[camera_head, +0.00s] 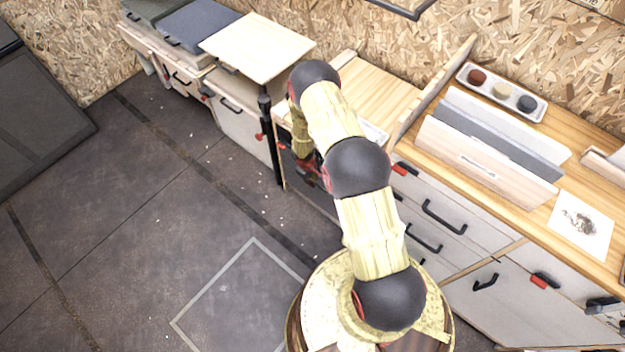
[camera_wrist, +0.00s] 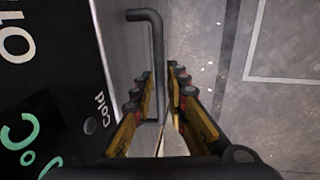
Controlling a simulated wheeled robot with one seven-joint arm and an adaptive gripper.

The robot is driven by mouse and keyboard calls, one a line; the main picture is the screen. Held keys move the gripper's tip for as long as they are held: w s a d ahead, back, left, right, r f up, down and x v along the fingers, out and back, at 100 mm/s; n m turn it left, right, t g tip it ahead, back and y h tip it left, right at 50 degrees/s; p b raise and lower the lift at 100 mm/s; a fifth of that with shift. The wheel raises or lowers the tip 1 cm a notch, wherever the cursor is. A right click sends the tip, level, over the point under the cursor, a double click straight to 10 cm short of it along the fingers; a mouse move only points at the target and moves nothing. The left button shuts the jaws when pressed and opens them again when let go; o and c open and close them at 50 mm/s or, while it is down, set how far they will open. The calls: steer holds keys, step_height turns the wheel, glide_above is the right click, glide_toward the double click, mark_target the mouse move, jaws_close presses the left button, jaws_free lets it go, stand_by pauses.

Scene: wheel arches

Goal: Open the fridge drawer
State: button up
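The fridge front (camera_wrist: 120,50) fills the left of the wrist view as a grey metal face beside a black panel (camera_wrist: 60,90) with "Cold" and degree lettering. A dark bar handle (camera_wrist: 157,45) stands off this face. My gripper (camera_wrist: 161,75) is open, with one finger on each side of the handle. The handle's lower part runs down between the fingers; whether either finger touches it, I cannot tell. In the head view my gripper (camera_head: 312,176) is low in front of the cabinets, largely hidden by my arm. The fridge drawer is mostly hidden there too.
A black post (camera_head: 268,135) holding a wooden board (camera_head: 257,46) stands left of my gripper. Drawers with black handles (camera_head: 444,217) line the counter at right. The dark floor (camera_head: 150,220) at left is clear.

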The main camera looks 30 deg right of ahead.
jaws_close()
stand_by(0.5)
